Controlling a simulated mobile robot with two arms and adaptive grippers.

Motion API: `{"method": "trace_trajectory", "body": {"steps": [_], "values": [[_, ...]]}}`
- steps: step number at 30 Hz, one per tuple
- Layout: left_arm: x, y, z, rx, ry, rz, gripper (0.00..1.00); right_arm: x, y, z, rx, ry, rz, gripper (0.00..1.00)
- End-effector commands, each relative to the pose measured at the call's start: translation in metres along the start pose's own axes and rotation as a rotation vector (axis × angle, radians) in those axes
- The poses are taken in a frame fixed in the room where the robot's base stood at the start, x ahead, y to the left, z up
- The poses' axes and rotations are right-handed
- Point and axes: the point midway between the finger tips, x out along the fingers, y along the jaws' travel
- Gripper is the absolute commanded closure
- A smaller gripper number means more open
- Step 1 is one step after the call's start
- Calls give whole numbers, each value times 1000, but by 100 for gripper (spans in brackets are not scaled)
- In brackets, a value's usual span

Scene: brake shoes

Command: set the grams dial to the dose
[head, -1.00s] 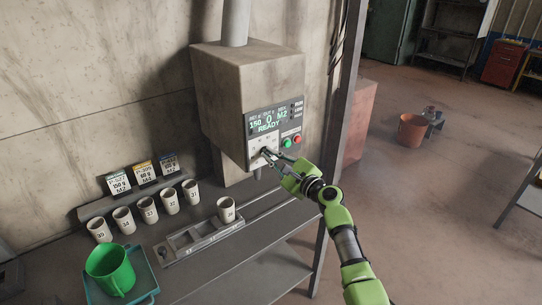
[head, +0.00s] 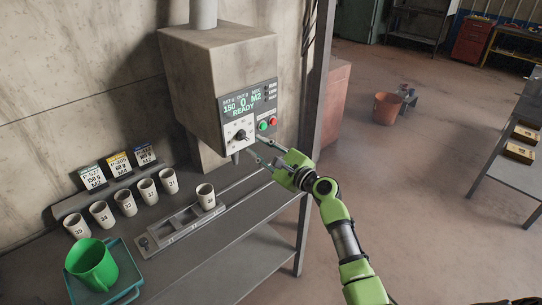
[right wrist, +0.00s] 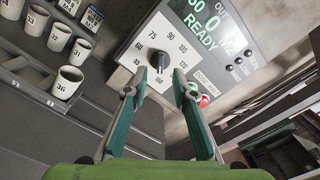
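The grams dial is a dark knob (head: 240,135) on a white plate on the dispenser's front. In the right wrist view the knob (right wrist: 158,62) stands amid printed numbers, several readable between 45 and 150. The display (head: 243,104) reads 150 set, 0 out, M2, READY. My right gripper (head: 258,148) is just right of and below the dial, apart from it. In the wrist view its two fingers (right wrist: 160,82) are spread with nothing between them. Three dose cards (head: 118,165) stand behind the cups; one seems to read 150 g. My left gripper is out of view.
Green (head: 262,126) and red (head: 273,121) buttons sit right of the dial. A numbered cup (head: 205,196) stands on the rail (head: 170,236) below the dispenser. Several numbered cups (head: 124,203) line the bench. A green mug (head: 92,264) sits on a teal tray at front left.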

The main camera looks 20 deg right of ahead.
Motion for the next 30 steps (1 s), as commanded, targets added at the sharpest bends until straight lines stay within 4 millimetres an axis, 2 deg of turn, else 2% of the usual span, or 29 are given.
{"method": "trace_trajectory", "body": {"steps": [3,10,15,27,30], "values": [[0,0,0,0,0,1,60,-26,1,-1,-1,2,1,75],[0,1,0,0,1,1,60,-57,0,0,0,1,0,75],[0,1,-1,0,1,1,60,-63,0,0,2,-1,1,75],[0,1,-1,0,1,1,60,-62,1,0,1,0,1,75],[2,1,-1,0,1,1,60,-62,10,-11,-15,19,11,75]]}}
